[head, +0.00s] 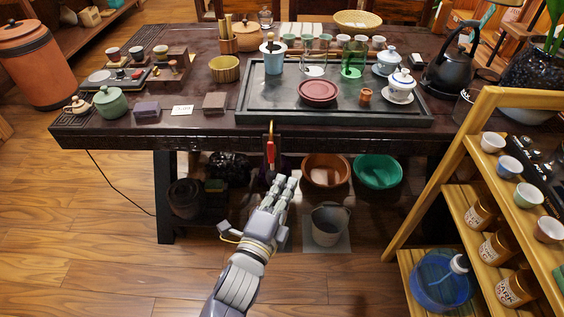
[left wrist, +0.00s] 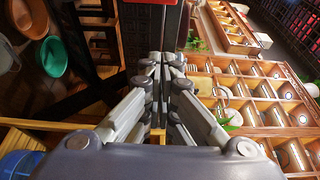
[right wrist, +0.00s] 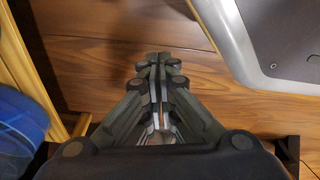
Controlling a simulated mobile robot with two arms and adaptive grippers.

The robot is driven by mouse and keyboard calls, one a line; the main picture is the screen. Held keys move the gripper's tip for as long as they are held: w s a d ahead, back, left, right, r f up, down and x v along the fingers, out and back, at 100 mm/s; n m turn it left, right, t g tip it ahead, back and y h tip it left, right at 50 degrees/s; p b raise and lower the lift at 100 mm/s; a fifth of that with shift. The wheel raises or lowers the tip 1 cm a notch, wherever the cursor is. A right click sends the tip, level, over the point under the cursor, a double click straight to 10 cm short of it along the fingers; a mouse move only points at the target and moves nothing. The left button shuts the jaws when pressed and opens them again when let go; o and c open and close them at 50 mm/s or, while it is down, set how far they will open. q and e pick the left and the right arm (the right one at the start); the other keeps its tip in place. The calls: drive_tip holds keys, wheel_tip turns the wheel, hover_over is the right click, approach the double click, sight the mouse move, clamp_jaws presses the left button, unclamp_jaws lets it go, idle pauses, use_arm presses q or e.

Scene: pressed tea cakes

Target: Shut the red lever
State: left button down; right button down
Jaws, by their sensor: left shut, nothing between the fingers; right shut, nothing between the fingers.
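The red lever (head: 270,152) stands upright at the front edge of the dark tea table, with a brass-coloured piece at its top. A red part at the top edge of the left wrist view (left wrist: 148,2) looks like the same lever. My left gripper (head: 286,182) is shut and empty, just below and slightly right of the lever in the head view; I cannot tell if it touches. Its closed fingertips show in the left wrist view (left wrist: 167,60). My right gripper (right wrist: 158,60) is shut and empty above the wooden floor, outside the head view.
The tea table (head: 210,132) carries a tray (head: 400,122), cups and pots. Below it are a brown bowl (head: 325,171), a green bowl (head: 377,171) and a grey bucket (head: 328,224). A wooden rack (head: 425,180) stands at right. The floor at left is clear.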

sight(271, 153)
use_arm(q)
drive_tip(key=shift+w, duration=0.1)
